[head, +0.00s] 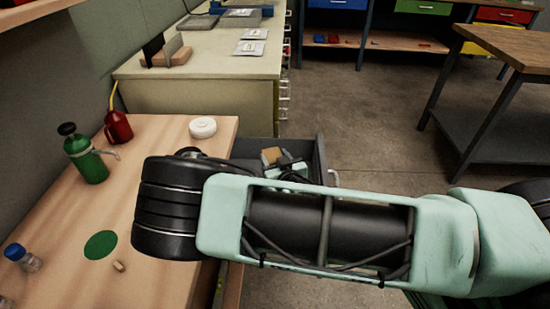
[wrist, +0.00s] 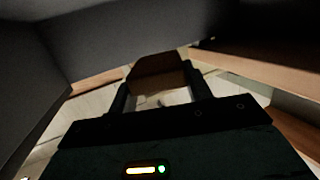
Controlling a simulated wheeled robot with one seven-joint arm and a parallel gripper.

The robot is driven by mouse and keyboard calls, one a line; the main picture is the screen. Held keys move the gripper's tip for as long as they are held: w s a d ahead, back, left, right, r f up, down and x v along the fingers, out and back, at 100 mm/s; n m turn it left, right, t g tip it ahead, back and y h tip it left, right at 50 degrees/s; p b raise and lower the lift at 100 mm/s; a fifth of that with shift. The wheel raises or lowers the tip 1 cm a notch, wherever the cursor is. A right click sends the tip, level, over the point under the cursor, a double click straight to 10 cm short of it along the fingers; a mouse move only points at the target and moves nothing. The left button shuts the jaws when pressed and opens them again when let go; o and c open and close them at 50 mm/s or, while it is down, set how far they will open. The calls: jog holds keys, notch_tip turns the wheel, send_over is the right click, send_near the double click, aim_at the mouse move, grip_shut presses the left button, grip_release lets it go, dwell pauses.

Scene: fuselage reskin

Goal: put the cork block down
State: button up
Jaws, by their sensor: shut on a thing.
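The cork block (head: 271,155) is a small tan-brown block, seen just past my forearm at the open grey drawer (head: 320,160). In the wrist view the cork block (wrist: 160,72) sits between the two fingers of my gripper (wrist: 158,82), which is shut on it. In the head view my gripper (head: 286,166) is mostly hidden behind my arm. Dark grey walls close to the gripper fill the upper part of the wrist view. I cannot tell whether the block touches the drawer floor.
The wooden bench (head: 165,150) on the left holds a green pump bottle (head: 88,160), a red oil can (head: 118,127), a white round roll (head: 203,127), a blue-capped bottle (head: 24,258), a green disc (head: 100,245) and a small tan piece (head: 119,266).

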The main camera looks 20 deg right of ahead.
jog(key=shift+f, duration=0.45)
jog(key=shift+f+b, duration=0.2)
jog(key=shift+b, duration=0.2)
jog(key=o, duration=0.9)
jog(key=shift+o, duration=0.2)
jog(key=shift+f, duration=0.1)
jog(key=shift+s+a+r+p, duration=0.1)
jog(key=shift+s+r+p, duration=0.35)
jog(key=shift+r, duration=0.25)
jog(key=s+r, duration=0.1)
jog(key=s, duration=0.5)
jog(key=shift+s, duration=0.3)
